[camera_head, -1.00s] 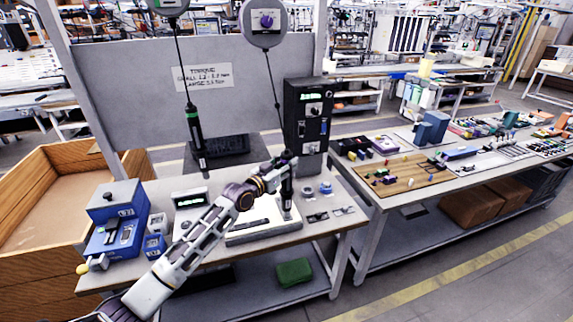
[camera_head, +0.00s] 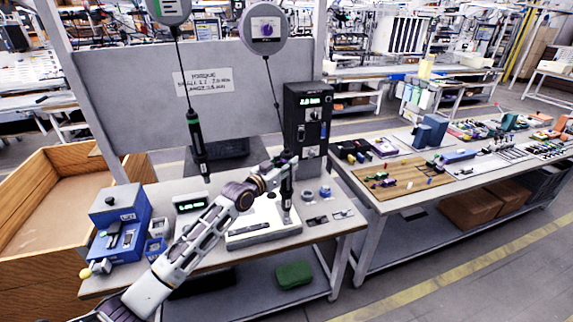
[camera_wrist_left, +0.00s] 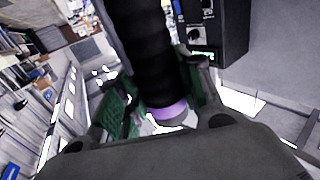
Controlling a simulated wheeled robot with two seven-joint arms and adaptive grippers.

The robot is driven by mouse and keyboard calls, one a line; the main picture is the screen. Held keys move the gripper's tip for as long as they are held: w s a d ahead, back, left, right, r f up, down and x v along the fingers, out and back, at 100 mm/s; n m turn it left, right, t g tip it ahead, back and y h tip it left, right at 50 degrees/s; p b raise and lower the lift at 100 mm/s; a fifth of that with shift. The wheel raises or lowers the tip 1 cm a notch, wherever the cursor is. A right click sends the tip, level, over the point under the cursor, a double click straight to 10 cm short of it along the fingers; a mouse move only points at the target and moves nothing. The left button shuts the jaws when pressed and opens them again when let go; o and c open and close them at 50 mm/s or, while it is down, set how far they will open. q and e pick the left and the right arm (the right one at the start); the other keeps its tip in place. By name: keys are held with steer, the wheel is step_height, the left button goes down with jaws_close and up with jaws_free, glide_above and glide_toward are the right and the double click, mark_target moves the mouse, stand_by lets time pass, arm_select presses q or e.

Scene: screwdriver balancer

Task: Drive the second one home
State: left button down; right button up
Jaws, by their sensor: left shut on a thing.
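My left gripper (camera_head: 285,162) is shut on a black hanging screwdriver with a purple band (camera_head: 287,183). In the left wrist view the screwdriver's black body (camera_wrist_left: 148,50) stands between my green-padded fingers, with its purple ring low in the grip. The screwdriver hangs by a cable from the round balancer with a purple knob (camera_head: 264,28). Its lower end points down at the right part of the white fixture plate (camera_head: 262,234); whether the tip touches a screw is too small to tell. A second screwdriver with a green band (camera_head: 196,140) hangs free to the left. My right gripper is not in view.
A black controller box (camera_head: 306,125) with a lit display stands behind the held screwdriver. A blue machine (camera_head: 120,222) and a small display unit (camera_head: 190,203) stand at the left. Small blue parts (camera_head: 325,191) and dark pieces lie at the right of the bench.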

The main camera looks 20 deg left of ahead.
mark_target(283, 158)
arm_select(q)
steer(key=shift+r+p, duration=1.25)
steer(key=shift+r, duration=0.4)
